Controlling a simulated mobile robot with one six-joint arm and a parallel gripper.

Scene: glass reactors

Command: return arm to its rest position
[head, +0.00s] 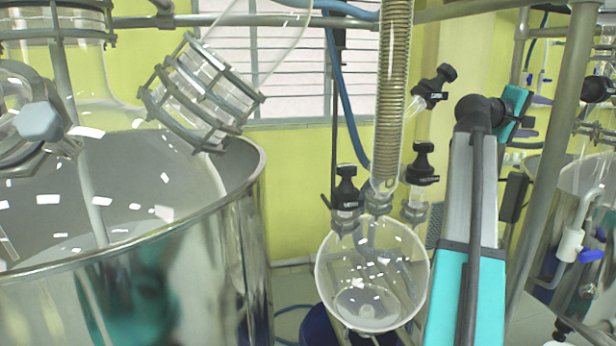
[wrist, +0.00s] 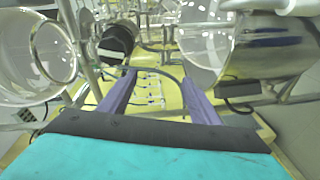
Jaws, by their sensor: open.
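My gripper (wrist: 158,76) shows in the wrist view as two purple fingers spread wide apart. It is open, with nothing held between the fingers. In the head view my teal and grey arm rises at the right of the picture, in front of the reactor frame. Its dark joint is near the top, and I cannot make out the gripper there. In the wrist view a round glass vessel (wrist: 45,55) is to the left of the fingers and a larger shiny vessel (wrist: 245,52) is to the right. Both look apart from the fingers.
In the head view a large steel vessel (head: 150,270) fills the left. A round glass flask (head: 372,285) with black-capped valves hangs under a coiled condenser (head: 393,95), close left of my arm. A slanted metal post (head: 550,150) stands close right. Another steel vessel (head: 590,210) is at the right edge.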

